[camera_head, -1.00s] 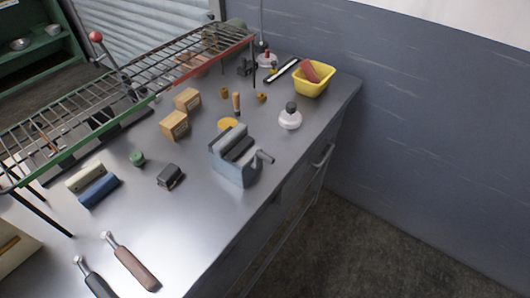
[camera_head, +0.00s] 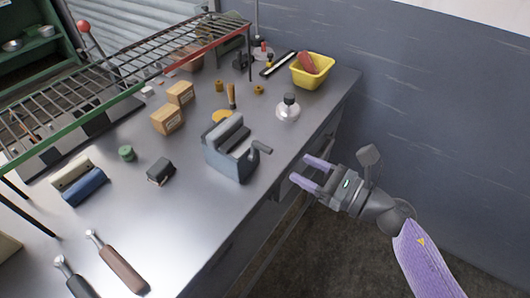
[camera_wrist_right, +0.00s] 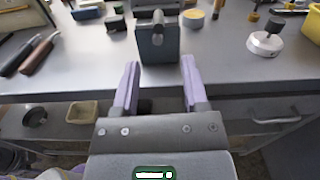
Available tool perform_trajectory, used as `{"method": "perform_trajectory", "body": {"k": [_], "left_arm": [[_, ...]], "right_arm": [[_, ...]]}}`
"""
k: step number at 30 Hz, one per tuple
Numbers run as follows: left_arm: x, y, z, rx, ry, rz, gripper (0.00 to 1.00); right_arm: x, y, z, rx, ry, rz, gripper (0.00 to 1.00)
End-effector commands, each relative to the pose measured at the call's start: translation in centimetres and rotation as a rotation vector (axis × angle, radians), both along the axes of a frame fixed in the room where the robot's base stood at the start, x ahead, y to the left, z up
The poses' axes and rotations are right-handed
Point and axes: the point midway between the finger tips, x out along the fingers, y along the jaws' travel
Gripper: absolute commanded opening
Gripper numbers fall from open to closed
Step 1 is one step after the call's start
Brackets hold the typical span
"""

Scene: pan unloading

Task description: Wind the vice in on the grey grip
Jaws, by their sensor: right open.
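The blue-grey bench vice (camera_head: 232,163) stands near the front edge of the metal workbench, with its crank handle (camera_head: 261,148) sticking out to the right. A dark grey strip, possibly the grey grip (camera_head: 236,139), shows between the jaws; I cannot tell whether they touch it. My right gripper (camera_head: 303,168) is open and empty, off the bench's front edge, to the right of the vice and apart from it. In the right wrist view the vice (camera_wrist_right: 158,46) and its handle (camera_wrist_right: 157,20) lie ahead, beyond the open fingers (camera_wrist_right: 160,88). My left gripper is out of view.
Wooden boxes (camera_head: 168,119), a dark block (camera_head: 160,171) and two handled tools (camera_head: 118,265) lie left. A wire rack (camera_head: 110,85) spans the back.

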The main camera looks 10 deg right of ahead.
Motion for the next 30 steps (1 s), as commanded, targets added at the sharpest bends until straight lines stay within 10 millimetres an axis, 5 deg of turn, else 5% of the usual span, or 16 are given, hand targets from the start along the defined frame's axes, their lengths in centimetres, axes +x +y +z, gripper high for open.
{"method": "perform_trajectory", "body": {"k": [12, 24, 30], "left_arm": [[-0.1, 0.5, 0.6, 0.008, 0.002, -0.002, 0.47], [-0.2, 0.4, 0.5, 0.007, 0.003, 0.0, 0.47], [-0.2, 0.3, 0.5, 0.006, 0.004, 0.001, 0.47]], "right_arm": [[5.7, 5.9, 0.3, -0.013, -0.018, 0.006, 0.57], [6.8, 7.0, 0.2, -0.014, -0.015, 0.006, 0.57], [6.8, 7.0, 0.2, -0.014, -0.015, 0.006, 0.19]]}}
